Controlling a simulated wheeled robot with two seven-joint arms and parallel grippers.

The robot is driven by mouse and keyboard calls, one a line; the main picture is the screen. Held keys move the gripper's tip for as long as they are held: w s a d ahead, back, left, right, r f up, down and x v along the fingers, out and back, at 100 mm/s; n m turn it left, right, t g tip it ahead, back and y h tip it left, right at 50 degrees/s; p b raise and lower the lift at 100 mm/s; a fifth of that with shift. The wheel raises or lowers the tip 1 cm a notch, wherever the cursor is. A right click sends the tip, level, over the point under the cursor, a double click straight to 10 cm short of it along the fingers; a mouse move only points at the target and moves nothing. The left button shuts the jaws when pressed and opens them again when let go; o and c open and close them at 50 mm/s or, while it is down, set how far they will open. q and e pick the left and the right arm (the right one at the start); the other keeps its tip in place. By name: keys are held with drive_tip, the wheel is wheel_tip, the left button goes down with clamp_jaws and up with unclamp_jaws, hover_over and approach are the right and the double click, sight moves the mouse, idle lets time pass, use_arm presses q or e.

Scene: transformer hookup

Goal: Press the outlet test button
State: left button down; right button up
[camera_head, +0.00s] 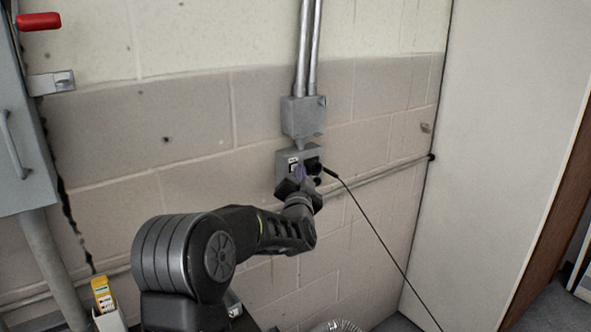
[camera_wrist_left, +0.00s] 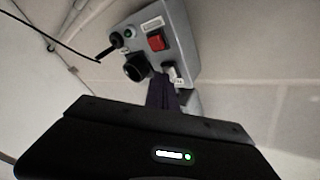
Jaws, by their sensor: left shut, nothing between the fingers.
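The grey outlet box (camera_head: 282,158) is fixed to the wall below a conduit box. In the left wrist view the outlet box (camera_wrist_left: 181,40) carries a red rocker switch (camera_wrist_left: 157,40), a dark round socket (camera_wrist_left: 136,68) and a small pale part with a label (camera_wrist_left: 179,83) near its lower edge. I cannot tell which of these is the test button. My left gripper (camera_head: 300,173) is shut and empty, its tips at the box's front. In the left wrist view the dark purple fingers (camera_wrist_left: 162,92) reach toward the lower edge, beside the socket and pale part; contact is unclear. My right gripper is not in view.
A black plug (camera_head: 329,172) at the outlet box trails a black cable (camera_head: 376,234) down to the right. A grey conduit box (camera_head: 303,116) sits just above. A wall cabinet (camera_head: 17,140) with a red handle (camera_head: 38,21) is at the left. A yellow item (camera_head: 102,293) stands lower left.

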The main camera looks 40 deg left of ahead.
use_arm(q)
drive_tip(key=shift+s+d, duration=0.25)
drive_tip(key=shift+d, duration=0.45)
drive_tip(key=shift+d, duration=0.1)
drive_tip(key=d, duration=0.2)
drive_tip(key=s+d, duration=0.1)
drive_tip(key=d, duration=0.1)
drive_tip(key=shift+s+d, duration=0.2)
drive_tip(key=shift+d, duration=0.15)
idle(0.8)
